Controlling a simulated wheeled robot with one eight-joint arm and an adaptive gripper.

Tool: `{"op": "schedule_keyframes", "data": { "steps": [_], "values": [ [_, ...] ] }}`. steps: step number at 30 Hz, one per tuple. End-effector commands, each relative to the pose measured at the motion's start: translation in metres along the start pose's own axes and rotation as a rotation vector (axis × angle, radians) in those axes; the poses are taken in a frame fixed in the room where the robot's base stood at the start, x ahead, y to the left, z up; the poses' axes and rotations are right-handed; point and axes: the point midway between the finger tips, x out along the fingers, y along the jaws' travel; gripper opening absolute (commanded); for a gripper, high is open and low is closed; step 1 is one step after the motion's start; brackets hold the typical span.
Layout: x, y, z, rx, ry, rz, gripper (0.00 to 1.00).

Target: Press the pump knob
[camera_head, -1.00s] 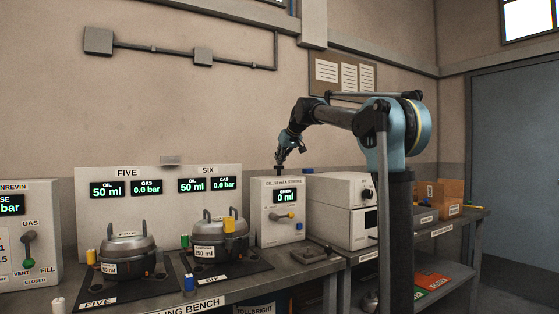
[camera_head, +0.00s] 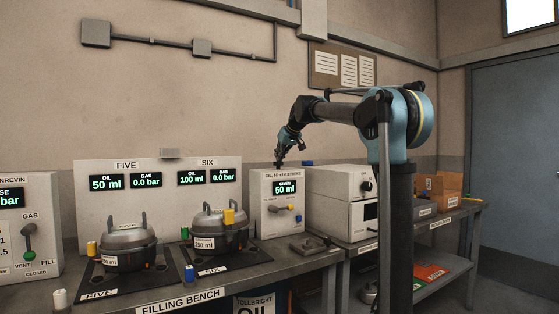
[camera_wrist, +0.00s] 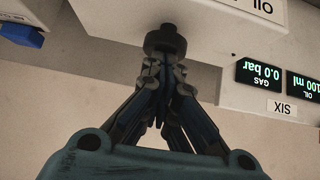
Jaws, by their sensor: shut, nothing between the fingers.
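The oil pump (camera_head: 268,222) is a pale box on the filling bench, with a green display reading "GIVEN 50 ml" and a yellow-tipped lever (camera_head: 290,207) pointing right. My gripper (camera_head: 279,162) points down at the pump's top. In the wrist view the shut fingers (camera_wrist: 165,65) meet a round black pump knob (camera_wrist: 165,38), with no clear gap between them. How far the knob is pressed in cannot be told. The panel for five and six (camera_head: 150,178) reads oil 50 ml for five and 100 ml for six, both gas 0.0 bar.
Lidded pots stand at five (camera_head: 128,240) and six (camera_head: 218,222), left of the pump. A white instrument (camera_head: 335,185) stands close on its right. A small grey fixture (camera_head: 308,246) lies in front. The gas panel (camera_head: 30,225) is at far left.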

Motion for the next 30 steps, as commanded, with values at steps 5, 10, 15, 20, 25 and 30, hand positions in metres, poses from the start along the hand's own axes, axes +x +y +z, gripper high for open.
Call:
{"op": "schedule_keyframes", "data": {
  "steps": [5,10,15,20,25,30],
  "values": [
    [-0.020,0.001,-0.020,0.001,0.001,0.001,0.00],
    [-0.053,0.001,-0.022,0.000,0.001,0.002,0.00],
    [-0.086,0.001,-0.022,0.002,0.002,0.001,0.00],
    [-0.108,0.001,-0.022,0.001,0.002,0.001,0.00],
    [-0.120,0.001,-0.022,0.001,0.002,0.001,0.00],
    [-0.123,0.001,-0.022,0.001,0.002,0.001,0.00]
  ]
}}
